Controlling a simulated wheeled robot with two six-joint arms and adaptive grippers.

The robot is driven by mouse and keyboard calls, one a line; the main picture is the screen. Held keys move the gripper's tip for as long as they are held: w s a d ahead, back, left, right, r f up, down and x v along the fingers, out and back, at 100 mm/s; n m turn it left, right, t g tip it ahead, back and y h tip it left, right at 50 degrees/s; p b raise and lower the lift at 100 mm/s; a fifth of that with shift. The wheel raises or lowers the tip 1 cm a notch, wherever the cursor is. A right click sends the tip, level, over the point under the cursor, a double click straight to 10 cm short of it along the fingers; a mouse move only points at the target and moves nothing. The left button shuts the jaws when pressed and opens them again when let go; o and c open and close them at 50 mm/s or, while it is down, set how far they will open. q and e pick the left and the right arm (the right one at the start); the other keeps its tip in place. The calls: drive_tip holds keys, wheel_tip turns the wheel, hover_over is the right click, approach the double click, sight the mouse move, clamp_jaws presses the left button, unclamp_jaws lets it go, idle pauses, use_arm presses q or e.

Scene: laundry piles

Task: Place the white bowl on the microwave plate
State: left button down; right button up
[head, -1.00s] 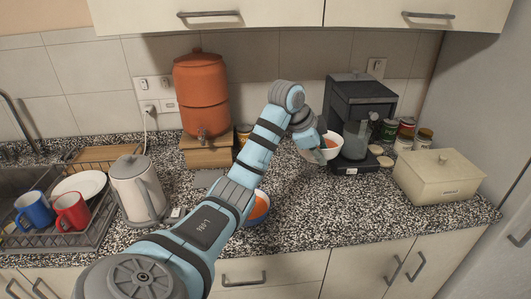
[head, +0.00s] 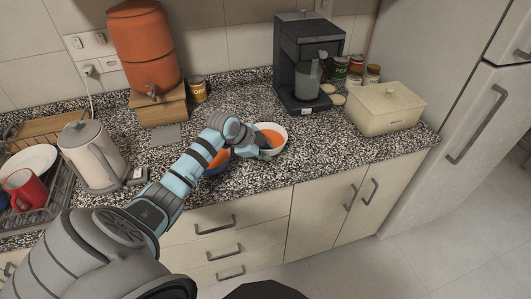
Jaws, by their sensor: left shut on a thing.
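The white bowl (head: 281,146), with something orange inside, is at the counter's front part, right of centre in the head view. My left gripper (head: 260,143) is shut on the left side of its rim. Part of the bowl is hidden behind the gripper, and I cannot tell whether its base touches the counter. My right gripper is not in view. No microwave or microwave plate shows.
A blue bowl (head: 216,166) with orange contents is partly hidden by my left arm. A coffee machine (head: 306,60), cans (head: 356,70) and a cream box (head: 386,108) stand behind and right. A kettle (head: 93,157) and dish rack (head: 50,205) are left. The fridge (head: 440,120) is far right.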

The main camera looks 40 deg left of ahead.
use_arm(q)
drive_tip(key=shift+w+f, duration=0.1)
drive_tip(key=shift+w, duration=0.05)
drive_tip(key=c, duration=1.8)
unclamp_jaws()
drive_tip(key=shift+c, duration=0.2)
drive_tip(key=o, duration=0.3)
